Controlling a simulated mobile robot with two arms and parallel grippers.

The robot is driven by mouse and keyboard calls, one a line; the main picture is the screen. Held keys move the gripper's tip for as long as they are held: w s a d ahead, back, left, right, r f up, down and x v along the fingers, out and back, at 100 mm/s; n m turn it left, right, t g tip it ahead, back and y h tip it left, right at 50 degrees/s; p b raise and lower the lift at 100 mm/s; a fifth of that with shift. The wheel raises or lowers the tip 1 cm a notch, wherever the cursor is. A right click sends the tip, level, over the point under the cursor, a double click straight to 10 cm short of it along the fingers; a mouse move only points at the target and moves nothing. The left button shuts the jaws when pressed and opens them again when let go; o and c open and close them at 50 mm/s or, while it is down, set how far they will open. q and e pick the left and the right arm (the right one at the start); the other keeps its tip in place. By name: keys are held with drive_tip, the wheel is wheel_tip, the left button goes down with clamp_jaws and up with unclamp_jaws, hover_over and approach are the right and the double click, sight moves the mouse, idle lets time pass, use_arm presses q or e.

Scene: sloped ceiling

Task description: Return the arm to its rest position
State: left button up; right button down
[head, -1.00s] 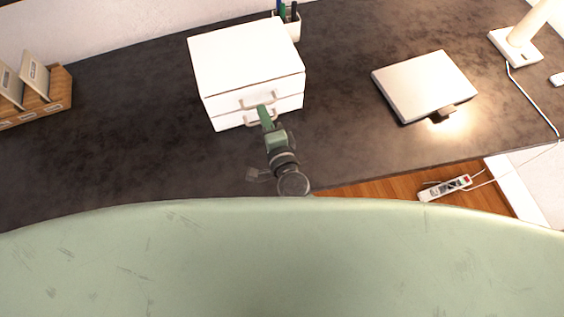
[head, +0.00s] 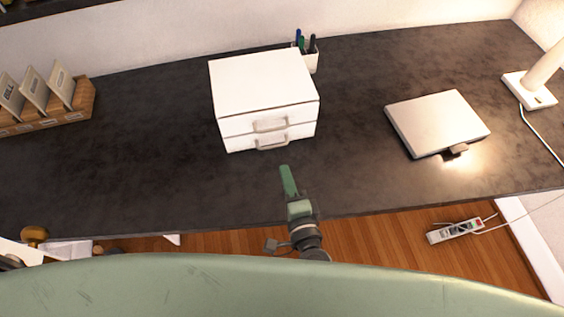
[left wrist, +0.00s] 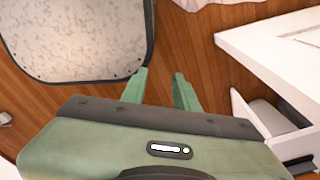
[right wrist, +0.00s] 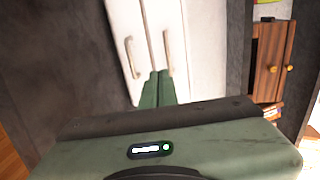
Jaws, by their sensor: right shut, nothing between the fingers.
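My right gripper (head: 287,180) is in the head view, in front of the white two-drawer box (head: 264,84), with a gap of dark desk between its tip and the box. It is shut and empty. In the right wrist view its green fingers (right wrist: 157,90) lie together, with the drawer fronts and their handles beyond. Both drawers look closed. My left gripper (left wrist: 160,88) shows only in the left wrist view. Its fingers are apart with nothing between them, above the wood floor.
The dark desk (head: 150,150) holds a file organizer (head: 50,112), a pen cup (head: 309,60), a closed silver laptop (head: 437,122) and a lamp base (head: 530,90). A power strip (head: 455,231) lies on the floor. An open drawer (left wrist: 262,115) shows at right in the left wrist view.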

drive_tip(key=s+r+n+g+y, duration=0.2)
drive_tip(key=s+r+n+y, duration=0.2)
drive_tip(key=n, duration=0.3)
drive_tip(key=s+d+f+n+g+h, duration=0.3)
drive_tip(key=s+d+n+g+h, duration=0.2)
drive_tip(key=d, duration=0.6)
drive_tip(key=s+d+f+n+g+h, duration=0.35)
drive_tip(key=s+d+g, duration=0.2)
drive_tip(key=d, duration=0.65)
wheel_tip(320, 180, down, 27)
drive_tip(key=s+b, duration=0.2)
use_arm(q)
drive_tip(key=f+b, duration=0.1)
drive_tip(key=f, duration=0.1)
drive_tip(key=s+f+b, duration=0.1)
drive_tip(key=f, duration=0.1)
drive_tip(key=shift+d+f, duration=0.1)
drive_tip(key=shift+f, duration=0.05)
use_arm(e)
drive_tip(key=s+d+f+n+g, duration=0.1)
drive_tip(key=s+d+f+g, duration=0.1)
drive_tip(key=s+f, duration=1.5)
drive_tip(key=shift+d+f+h, duration=0.3)
drive_tip(key=shift+f+h, duration=0.15)
drive_tip(key=shift+f, duration=0.5)
